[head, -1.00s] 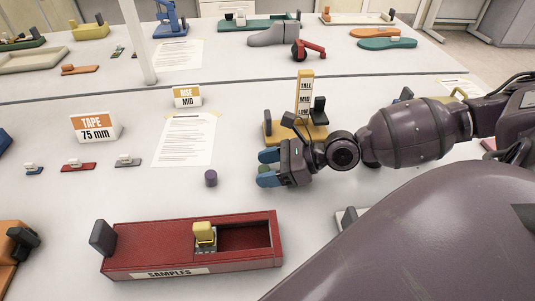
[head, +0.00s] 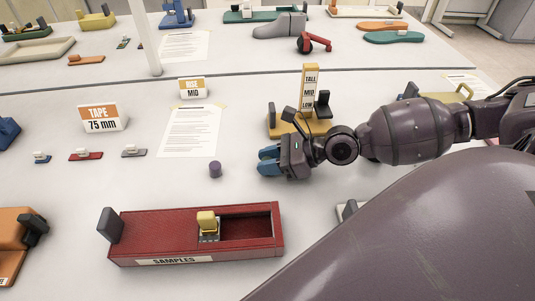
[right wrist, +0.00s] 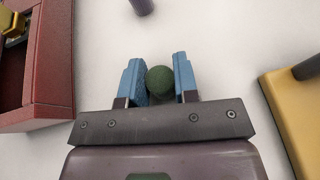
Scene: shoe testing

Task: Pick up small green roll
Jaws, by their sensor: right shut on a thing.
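The small green roll (right wrist: 160,83) sits between the two blue fingers of my right gripper in the right wrist view. My right gripper (head: 268,161) is shut on it, low over the white table in front of the yellow height gauge; it also shows in the right wrist view (right wrist: 160,80). In the head view the fingers hide the green roll. My left gripper is not in view.
A purple roll (head: 215,169) stands just left of my right gripper. The red SAMPLES box (head: 150,232) lies nearer, and the yellow gauge (head: 309,92) stands behind the gripper. A printed sheet (head: 190,132) lies to the left.

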